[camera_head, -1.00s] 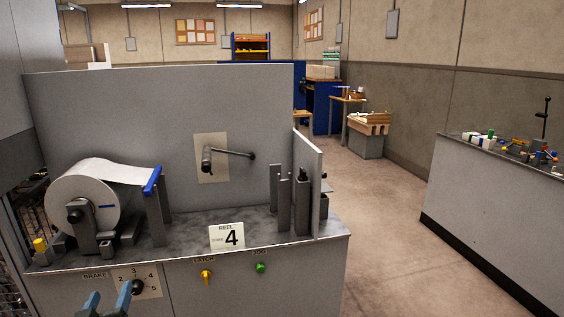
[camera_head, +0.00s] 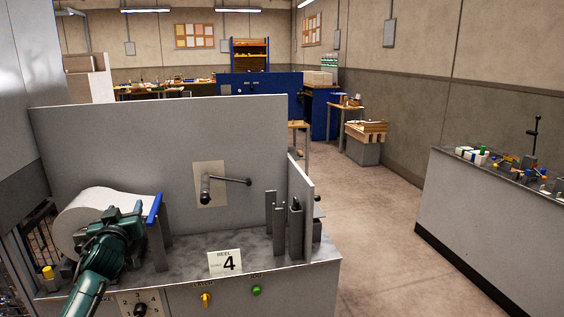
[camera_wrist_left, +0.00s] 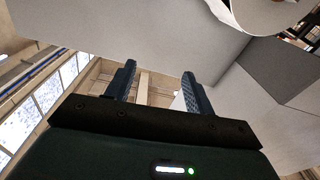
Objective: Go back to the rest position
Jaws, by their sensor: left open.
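My left arm (camera_head: 105,252) rises from the bottom left of the head view, in front of the paper reel on the machine. I cannot make out its fingers there. In the left wrist view my left gripper (camera_wrist_left: 158,72) shows two blue fingers well apart with nothing between them. Grey panels and the room's wall and windows lie beyond the fingers. My right gripper is not in view.
The grey machine (camera_head: 310,275) carries a white reel (camera_head: 85,212), a blue-tipped post (camera_head: 153,208), a crank lever (camera_head: 225,180) and a "4" card (camera_head: 225,262). A grey counter (camera_head: 480,215) stands right. The floor (camera_head: 375,220) between is clear.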

